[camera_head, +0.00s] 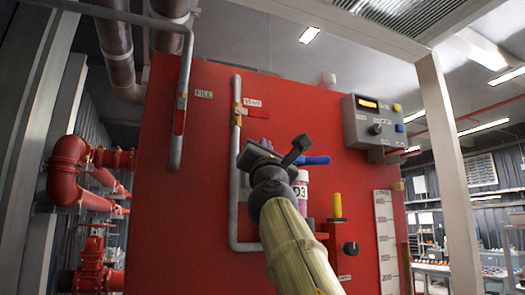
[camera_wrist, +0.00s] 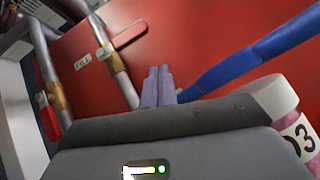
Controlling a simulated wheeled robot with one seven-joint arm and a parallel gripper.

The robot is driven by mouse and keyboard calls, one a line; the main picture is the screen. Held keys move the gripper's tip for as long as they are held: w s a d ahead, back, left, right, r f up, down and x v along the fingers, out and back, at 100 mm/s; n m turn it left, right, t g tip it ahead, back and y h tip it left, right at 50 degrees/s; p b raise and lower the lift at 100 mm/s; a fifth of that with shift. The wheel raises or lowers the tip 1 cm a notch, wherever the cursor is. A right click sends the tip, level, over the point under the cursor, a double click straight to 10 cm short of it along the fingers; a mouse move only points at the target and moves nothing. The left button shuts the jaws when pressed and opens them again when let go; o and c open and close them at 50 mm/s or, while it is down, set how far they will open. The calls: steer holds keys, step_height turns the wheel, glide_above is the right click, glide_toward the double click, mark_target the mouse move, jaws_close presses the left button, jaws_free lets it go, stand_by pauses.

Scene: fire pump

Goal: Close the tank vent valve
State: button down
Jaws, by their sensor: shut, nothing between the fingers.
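The tank vent valve (camera_head: 237,110) is a brass body on a grey pipe on the red tank front, beside a VENT label (camera_head: 252,102). Its red lever (camera_head: 258,114) points right, across the pipe. In the wrist view the lever (camera_wrist: 118,42) also lies across the pipe, at the brass body (camera_wrist: 105,52). My gripper (camera_head: 265,143) is in front of the tank, below and right of the valve. Its pale purple fingers (camera_wrist: 158,86) are together and empty, apart from the lever.
The fill pipe has a similar valve with its red lever (camera_head: 179,121) along the pipe. A blue lever (camera_head: 316,160) and a pink cylinder marked 03 (camera_head: 302,180) are close to my gripper's right. A grey control box (camera_head: 375,123) and a yellow knob (camera_head: 337,205) are further right.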

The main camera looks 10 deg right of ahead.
steer(key=d+b+v, duration=0.2)
steer(key=b+v, duration=0.5)
steer(key=v, duration=0.1)
steer(key=shift+f, duration=0.4)
stand_by(0.3)
